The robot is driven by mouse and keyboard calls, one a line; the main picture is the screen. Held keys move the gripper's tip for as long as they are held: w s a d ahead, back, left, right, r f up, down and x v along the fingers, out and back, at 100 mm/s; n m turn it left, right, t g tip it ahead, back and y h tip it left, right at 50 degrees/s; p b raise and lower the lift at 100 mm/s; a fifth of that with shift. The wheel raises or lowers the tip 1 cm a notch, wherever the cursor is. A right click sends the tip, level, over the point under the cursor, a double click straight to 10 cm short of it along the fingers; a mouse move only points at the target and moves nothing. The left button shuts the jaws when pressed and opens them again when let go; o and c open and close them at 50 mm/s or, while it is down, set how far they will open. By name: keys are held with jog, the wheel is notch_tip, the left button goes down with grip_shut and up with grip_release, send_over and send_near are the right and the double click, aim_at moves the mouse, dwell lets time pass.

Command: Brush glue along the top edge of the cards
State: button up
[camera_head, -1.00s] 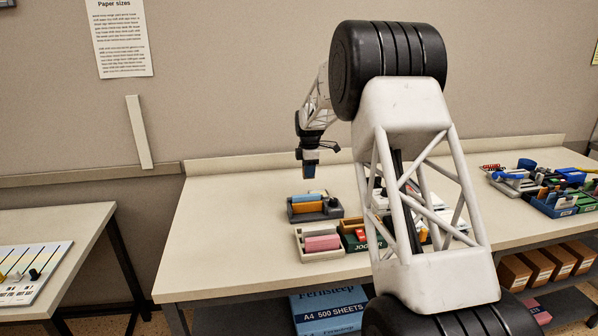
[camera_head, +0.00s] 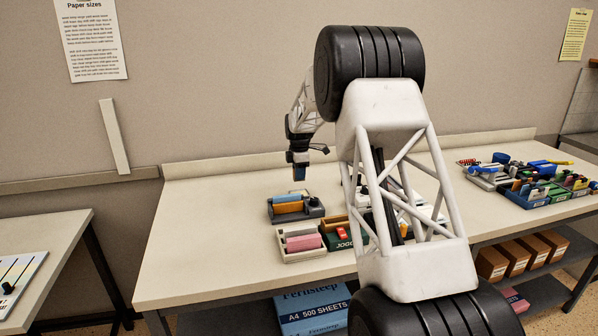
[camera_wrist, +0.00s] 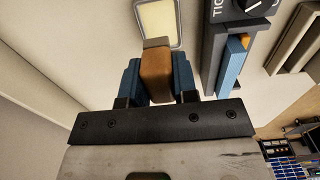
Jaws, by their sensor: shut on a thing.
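My gripper (camera_head: 300,176) is shut on a brown brush handle; in the wrist view the brush (camera_wrist: 156,72) sits between the blue fingers, with a grey collar beyond. Its bristles cannot be made out. The gripper is above the back of the table. A small grey-rimmed tray with a pale yellow inside (camera_wrist: 160,20) lies beyond the collar; whether the brush touches it is unclear. A dark grey holder (camera_head: 316,212) with blue and orange pieces stands just in front. Its side, a knob and partial lettering show at the wrist view's upper right. I cannot tell which pieces are the cards.
A beige tray (camera_head: 304,257) with pink pieces and a green box marked like "JOGGER" (camera_head: 345,240) stand nearer the front. Crowded desk trays (camera_head: 530,190) stand at the right. The table's left part (camera_head: 205,220) is clear. My arm hides the table's middle.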

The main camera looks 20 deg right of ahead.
jog(key=shift+f, duration=2.55)
jog(key=shift+f, duration=0.65)
dwell(1.1)
jog(key=shift+r, duration=3.6)
jog(key=shift+s+a, duration=0.1)
jog(key=s+a+r+m, duration=0.1)
jog(key=s+a+m, duration=0.1)
jog(key=m, duration=0.2)
jog(key=s+a+r+m, duration=0.2)
jog(key=s+a+m, duration=0.1)
jog(key=m, duration=0.2)
jog(key=s+a+r+m, duration=0.2)
jog(key=s+m, duration=0.1)
jog(key=m, duration=0.2)
jog(key=shift+s+a, duration=0.1)
jog(key=shift+a, duration=0.05)
jog(key=shift+s+a+r+m, duration=0.25)
jog(key=shift+s+a+m, duration=0.3)
jog(key=shift+m, duration=0.45)
jog(key=shift+s+a+r+m, duration=0.2)
jog(key=shift+s+a+m, duration=0.1)
jog(key=shift+s+m, duration=0.55)
